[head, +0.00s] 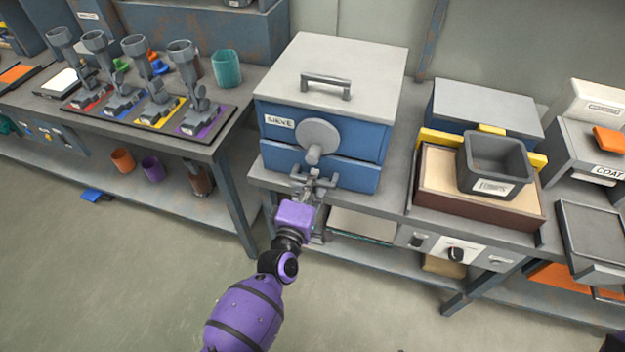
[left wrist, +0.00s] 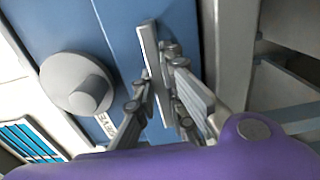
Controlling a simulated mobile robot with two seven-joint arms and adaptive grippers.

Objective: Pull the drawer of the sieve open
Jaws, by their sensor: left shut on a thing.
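The sieve (head: 330,140) is a blue box with a pale grey top, a label and a round grey knob (head: 317,137) on its front. Its drawer (head: 350,177) is the blue panel low on the front and looks about flush with the body. The drawer has a grey bar handle, seen in the left wrist view (left wrist: 149,50). My left gripper (head: 314,183) is shut on this handle, with its fingers on both sides of the bar in the left wrist view (left wrist: 158,88). The fingers hide part of the handle. My right gripper is not in view.
The sieve stands on a grey bench (head: 395,203). To its right are a wooden-sided box (head: 480,212) and a dark grey bin (head: 495,163). A left bench carries several grey machines on coloured bases and a teal cup (head: 227,70). The floor in front is clear.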

